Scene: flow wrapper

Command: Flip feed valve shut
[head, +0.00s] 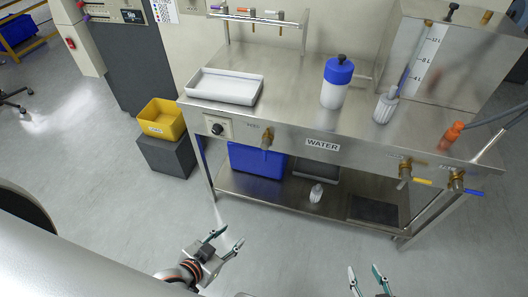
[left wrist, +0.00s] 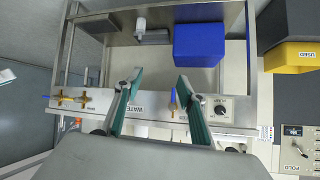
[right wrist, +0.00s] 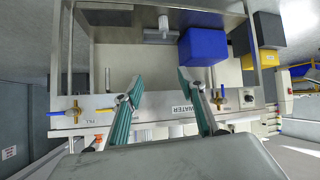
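Several brass valves sit along the front edge of the steel WATER bench; I cannot read which label says feed. At the right end are a yellow-handled valve (head: 405,170) and a blue-handled valve (head: 457,181); both levers point right, sideways along the bench. They also show in the right wrist view, yellow lever (right wrist: 103,110) and blue lever (right wrist: 57,113). Another valve (head: 267,139) left of the WATER sign has its lever hanging down. My left gripper (head: 228,239) and right gripper (head: 365,269) are both open, empty and in front of the bench, touching nothing.
On the bench top (head: 290,105) stand a white tray (head: 225,87), a blue-capped bottle (head: 335,82), a small bottle (head: 385,106) and a steel tank (head: 445,50). A blue crate (head: 257,161) is on the lower shelf. A yellow bin (head: 161,118) stands left. Floor before the bench is clear.

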